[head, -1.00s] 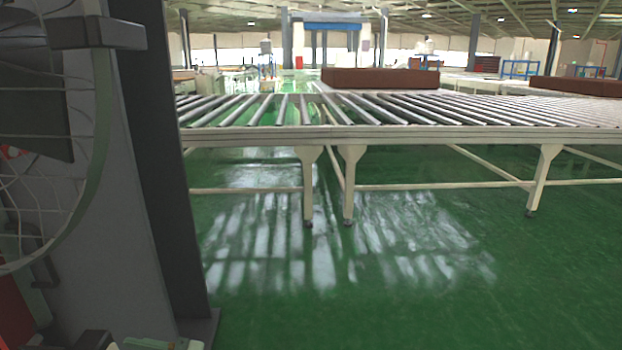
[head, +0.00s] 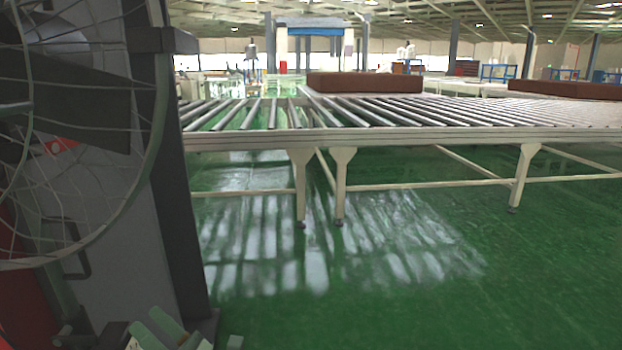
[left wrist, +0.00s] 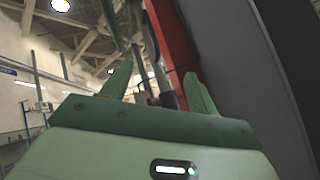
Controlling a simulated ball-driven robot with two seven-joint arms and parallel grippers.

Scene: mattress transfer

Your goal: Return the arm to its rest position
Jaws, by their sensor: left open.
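My left gripper (head: 162,330) shows at the bottom left of the head view, partly cut off by the lower edge, near the foot of the grey column. In the left wrist view, its two green fingers (left wrist: 158,88) stand apart with nothing held between them. Red and dark grey surfaces rise close behind and beside the fingers there. My right gripper is not in view.
A large caged fan (head: 75,130) and a dark grey column (head: 180,220) fill the left side. A roller conveyor (head: 400,137) crosses ahead, with a brown mattress (head: 365,83) on it and another (head: 565,90) farther right. The green floor (head: 420,310) in front is clear.

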